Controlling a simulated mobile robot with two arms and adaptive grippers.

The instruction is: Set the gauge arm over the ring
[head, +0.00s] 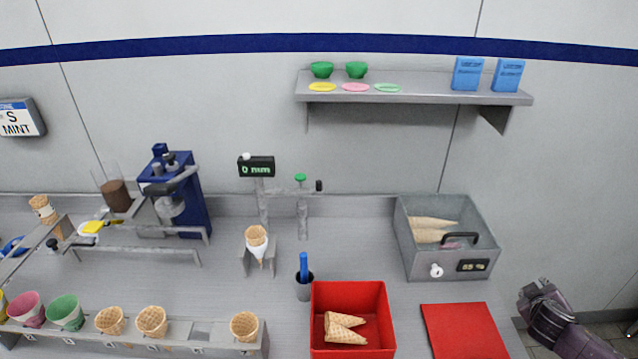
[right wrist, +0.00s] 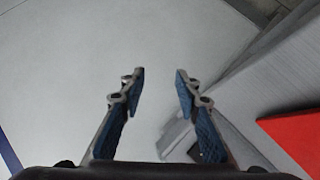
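The gauge has a black display (head: 257,167) reading 0 mm, on a grey post behind the cone holder. A grey horizontal arm (head: 286,191) reaches right from there to a black knob (head: 319,185), passing a second post (head: 302,215) with a green knob (head: 300,177). In front, a wafer cone (head: 256,237) in a white sleeve sits point down in a grey holder (head: 246,264). I cannot clearly make out a ring around it. My right gripper (head: 545,310) is off the counter's right end; the right wrist view shows it (right wrist: 159,76) open and empty. My left gripper is out of view.
A red box (head: 318,292) with cones, a dark cup (head: 304,290) with a blue handle, a grey bin (head: 420,268) and a red mat (head: 465,332) stand to the right. A blue press (head: 190,205) and cone rack (head: 215,340) are left. A shelf (head: 430,90) hangs above.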

